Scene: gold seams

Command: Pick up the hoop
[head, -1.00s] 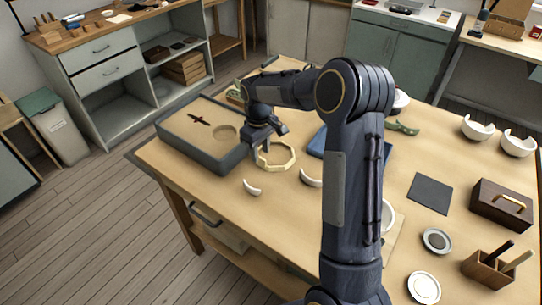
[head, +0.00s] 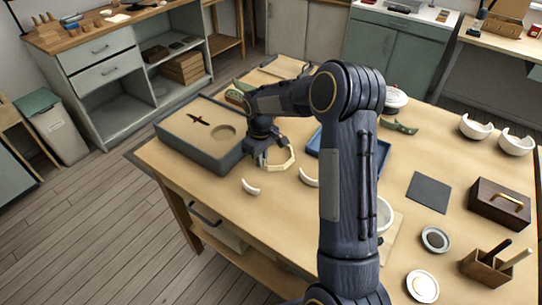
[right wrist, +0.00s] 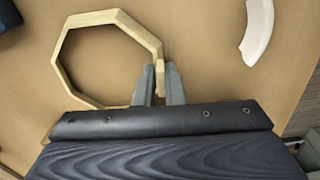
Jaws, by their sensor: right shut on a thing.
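The hoop (head: 292,158) is a pale wooden octagonal ring near the table's left side, beside the grey tray. My right gripper (head: 263,160) is shut on its rim, and the gripper hides part of the ring in the head view. In the right wrist view the hoop (right wrist: 92,18) lies flat to the left of the fingers, and the right gripper (right wrist: 158,78) pinches its right side. I cannot tell whether the hoop is clear of the table. My left gripper is not in view.
The grey tray (head: 205,160) stands close on the left. White curved shards (head: 251,187) lie in front, one also in the right wrist view (right wrist: 257,30). A blue tray (head: 313,143) is behind my arm. A dark mat (head: 429,193) and wooden box (head: 499,204) are at right.

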